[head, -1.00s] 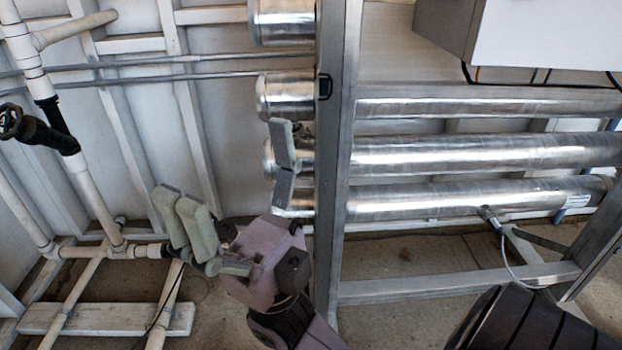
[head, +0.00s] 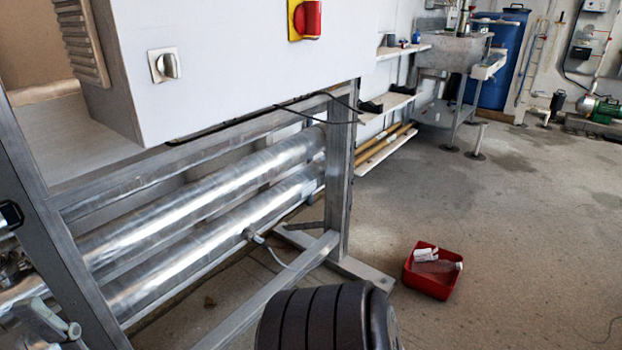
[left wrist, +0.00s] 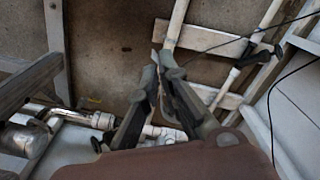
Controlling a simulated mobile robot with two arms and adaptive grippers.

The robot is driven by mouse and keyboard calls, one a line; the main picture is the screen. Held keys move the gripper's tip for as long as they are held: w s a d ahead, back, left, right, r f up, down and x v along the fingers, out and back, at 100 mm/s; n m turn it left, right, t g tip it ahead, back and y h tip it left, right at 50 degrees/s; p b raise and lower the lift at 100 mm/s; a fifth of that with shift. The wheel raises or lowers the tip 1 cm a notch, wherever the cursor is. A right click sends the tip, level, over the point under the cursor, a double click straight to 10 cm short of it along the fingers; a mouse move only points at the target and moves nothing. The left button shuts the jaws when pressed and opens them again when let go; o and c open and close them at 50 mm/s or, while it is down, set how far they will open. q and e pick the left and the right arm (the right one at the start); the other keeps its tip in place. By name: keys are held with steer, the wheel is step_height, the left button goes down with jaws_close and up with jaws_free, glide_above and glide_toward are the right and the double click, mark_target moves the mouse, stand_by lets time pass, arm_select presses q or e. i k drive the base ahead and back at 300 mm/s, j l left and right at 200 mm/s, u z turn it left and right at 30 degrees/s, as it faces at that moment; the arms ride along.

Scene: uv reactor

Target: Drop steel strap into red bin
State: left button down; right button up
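The red bin (head: 433,284) sits on the floor at the right in the head view, with white and clear items inside. My left gripper (left wrist: 154,68) is shut in the left wrist view, its fingers slanting together at the tips. A thin pale sliver (left wrist: 154,55) shows between the fingertips; it looks like the steel strap edge-on, mostly hidden by the fingers. My right gripper is not in view; only my dark arm shows at the bottom.
A metal frame (head: 343,180) carrying shiny steel tubes (head: 210,200) and a grey control box (head: 220,60) stands between my left gripper and the bin. White pipes (left wrist: 180,20) and boards (left wrist: 187,38) lie below the left gripper. The floor around the bin is clear.

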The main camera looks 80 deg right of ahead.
mark_target(425, 289)
steer(key=k+l+z, duration=0.15)
steer(key=z, duration=0.25)
steer(key=k+l+z, duration=0.15)
steer(key=l+z, duration=0.6)
steer(key=k+l+z, duration=0.1)
steer(key=l+z, duration=0.4)
steer(key=l, duration=0.6)
steer(key=l+z, duration=0.15)
steer(key=l, duration=0.5)
steer(key=i+l+z, duration=0.1)
steer(key=l, duration=0.6)
steer(key=i+l+z, duration=0.1)
steer(key=l, duration=0.55)
steer(key=i+l, duration=0.1)
steer(key=l, duration=0.6)
steer(key=i+l, duration=0.1)
steer(key=l, duration=0.6)
